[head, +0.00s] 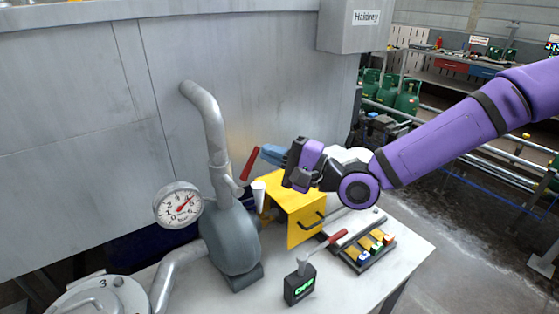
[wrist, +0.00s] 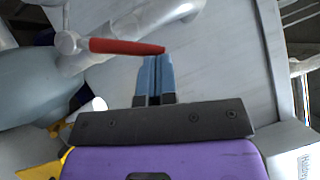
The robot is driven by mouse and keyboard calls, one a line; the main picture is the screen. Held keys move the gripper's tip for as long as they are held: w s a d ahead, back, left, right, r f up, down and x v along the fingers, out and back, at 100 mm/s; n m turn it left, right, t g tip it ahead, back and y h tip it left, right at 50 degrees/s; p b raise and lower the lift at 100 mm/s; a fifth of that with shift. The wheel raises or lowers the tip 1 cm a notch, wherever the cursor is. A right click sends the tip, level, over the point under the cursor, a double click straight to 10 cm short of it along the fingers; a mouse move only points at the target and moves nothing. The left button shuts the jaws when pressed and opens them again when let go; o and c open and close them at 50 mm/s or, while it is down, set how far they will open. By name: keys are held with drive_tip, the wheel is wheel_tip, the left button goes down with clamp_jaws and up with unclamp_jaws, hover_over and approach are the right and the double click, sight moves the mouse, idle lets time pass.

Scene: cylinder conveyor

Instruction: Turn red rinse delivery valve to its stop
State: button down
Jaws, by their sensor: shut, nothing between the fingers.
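The red valve handle (head: 250,163) is on the grey pipe above the pump, sloping up to the right in the head view. In the wrist view the red handle (wrist: 127,47) runs across the picture from the valve hub (wrist: 70,42) on the left. My gripper (head: 268,154) is shut and empty, with its blue fingers pointing at the handle's free end. In the wrist view the fingertips (wrist: 158,60) are right at the tip of the handle; I cannot tell whether they touch it.
A pressure gauge (head: 178,205) stands left of the pump (head: 233,243). A yellow box (head: 303,230), a white cup (head: 258,192), a black device with a red lever (head: 300,284) and a tray of coloured blocks (head: 366,253) are on the table (head: 405,268). A grey tank wall (head: 90,150) is behind.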

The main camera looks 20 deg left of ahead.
drive_tip(key=shift+s+a+r+n+g+h, duration=0.15)
drive_tip(key=shift+s+a+r+n+h, duration=0.4)
drive_tip(key=shift+n, duration=0.3)
drive_tip(key=shift+s+a+r+n+g+h, duration=0.1)
drive_tip(key=shift+s+a+r+n+h, duration=0.35)
drive_tip(key=shift+s+n, duration=0.3)
drive_tip(key=shift+s+a+r+n+g+h, duration=0.15)
drive_tip(key=shift+s+a+r+n+h, duration=0.3)
drive_tip(key=shift+n, duration=0.45)
drive_tip(key=shift+a+f, duration=0.1)
